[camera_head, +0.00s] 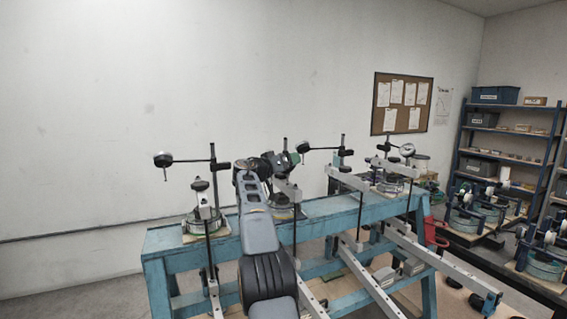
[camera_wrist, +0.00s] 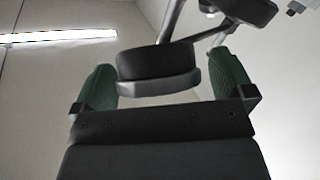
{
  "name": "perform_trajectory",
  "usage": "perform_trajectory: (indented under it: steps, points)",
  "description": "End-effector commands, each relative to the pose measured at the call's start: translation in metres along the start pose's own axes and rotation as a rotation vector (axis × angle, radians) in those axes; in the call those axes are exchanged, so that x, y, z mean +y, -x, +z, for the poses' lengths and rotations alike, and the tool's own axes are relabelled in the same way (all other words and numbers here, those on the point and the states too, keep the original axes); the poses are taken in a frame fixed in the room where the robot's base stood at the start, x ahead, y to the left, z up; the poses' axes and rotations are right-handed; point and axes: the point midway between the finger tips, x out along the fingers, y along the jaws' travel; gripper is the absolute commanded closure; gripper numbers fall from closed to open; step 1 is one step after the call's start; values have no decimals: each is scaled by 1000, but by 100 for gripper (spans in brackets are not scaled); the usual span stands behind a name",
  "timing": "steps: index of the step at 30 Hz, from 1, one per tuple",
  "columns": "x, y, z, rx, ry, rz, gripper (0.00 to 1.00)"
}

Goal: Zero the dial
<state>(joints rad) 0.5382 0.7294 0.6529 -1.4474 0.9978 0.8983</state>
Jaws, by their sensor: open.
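Three dials on stands show in the head view: a dark one at the left (camera_head: 163,160), a dark one at the middle (camera_head: 303,147), and one at the right (camera_head: 407,150) with its pale face turned to me. No reading is legible. My gripper (camera_head: 284,160) is near the middle dial, partly hidden by my arm. In the wrist view my gripper (camera_wrist: 168,82) is open, its green fingers on either side of a dark round body (camera_wrist: 157,62) with a grey rim. A gap shows beside each finger. I cannot tell for sure whether this body is the dial.
A blue bench (camera_head: 165,240) carries the lever frames, with pale beams (camera_head: 440,262) sticking out toward the front right. Black knobs and upright rods stand close around my gripper. A shelf (camera_head: 500,130) and more devices stand at the right. The wall side at the left is clear.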

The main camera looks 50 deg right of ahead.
Motion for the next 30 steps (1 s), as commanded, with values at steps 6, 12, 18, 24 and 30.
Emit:
perform_trajectory:
  steps: [6,12,18,24,30]
  points:
    - [0,0,0,0,0,0,7]
    - [0,0,0,0,0,0,26]
    - [0,1,0,0,0,-1,45]
    - [1,0,0,-2,33,-43,50]
    - [3,0,-3,-3,178,-217,50]
